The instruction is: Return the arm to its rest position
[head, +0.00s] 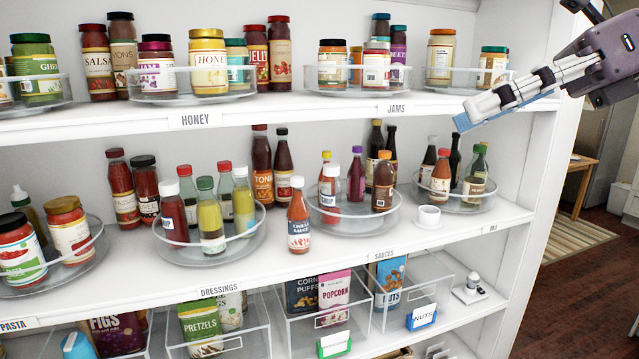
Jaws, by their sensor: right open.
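My right gripper (480,110) is at the upper right, in front of the right end of the shelf unit. Its pale fingers with a blue pad point left and down, near the edge of the top shelf (330,108). The fingers overlap in this view, and nothing is held between them. The gripper is open and looks apart from the jars and bottles. My left gripper is not in view.
Clear turntables hold jars above and bottles on the middle shelf (350,258). A sauce bottle (299,222) and a white cup (429,216) stand near its front edge. Bins with snack packs (335,295) are below. Open floor (535,310) lies to the right.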

